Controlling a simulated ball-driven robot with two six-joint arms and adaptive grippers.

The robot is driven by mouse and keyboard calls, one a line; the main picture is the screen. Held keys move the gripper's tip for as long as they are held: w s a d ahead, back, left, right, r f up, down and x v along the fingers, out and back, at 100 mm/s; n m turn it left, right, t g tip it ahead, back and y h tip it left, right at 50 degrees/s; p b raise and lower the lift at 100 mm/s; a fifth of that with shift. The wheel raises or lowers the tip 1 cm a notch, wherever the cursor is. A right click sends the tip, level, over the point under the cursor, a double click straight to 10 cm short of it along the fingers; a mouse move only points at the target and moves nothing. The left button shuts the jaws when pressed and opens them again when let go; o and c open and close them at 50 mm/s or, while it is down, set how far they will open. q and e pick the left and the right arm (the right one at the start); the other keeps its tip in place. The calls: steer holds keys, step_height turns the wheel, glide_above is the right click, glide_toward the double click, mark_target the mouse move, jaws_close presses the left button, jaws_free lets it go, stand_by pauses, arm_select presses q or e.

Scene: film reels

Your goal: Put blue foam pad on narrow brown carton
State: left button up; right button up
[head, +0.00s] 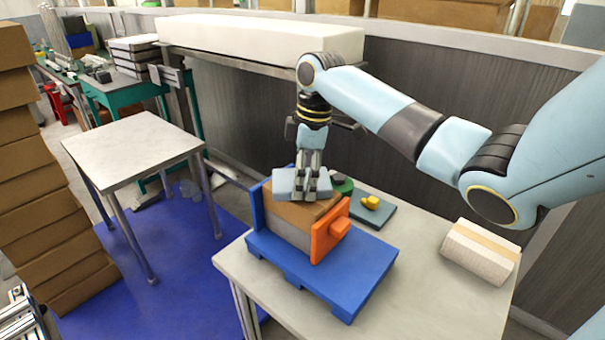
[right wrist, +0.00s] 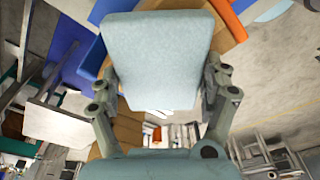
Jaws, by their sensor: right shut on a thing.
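My right gripper (head: 311,180) points down and is shut on the light blue foam pad (head: 287,185). The pad is held roughly flat over the brown carton (head: 299,214). From this angle I cannot tell whether the pad touches the carton's top. In the right wrist view the pad (right wrist: 158,50) sits between the two fingers of my gripper (right wrist: 162,88) and hides most of what lies behind it. The carton stands on a blue pallet (head: 345,292), between a blue upright panel (head: 257,207) and an orange block (head: 324,240). My left gripper is out of sight.
The pallet stands on a pale table (head: 440,300). Behind the carton are a green round thing (head: 344,185) and a yellow piece (head: 371,202) on a grey-blue mat (head: 382,215). A beige ribbed block (head: 480,252) lies at the right. The table between block and pallet is clear.

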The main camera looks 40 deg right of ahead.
steer(key=shift+f, duration=0.2)
steer(key=o, duration=0.9)
steer(key=shift+c, duration=0.2)
step_height(320, 180, up, 12)
steer(key=s+d+b, duration=0.1)
steer(key=shift+d, duration=0.15)
steer(key=shift+s, duration=0.15)
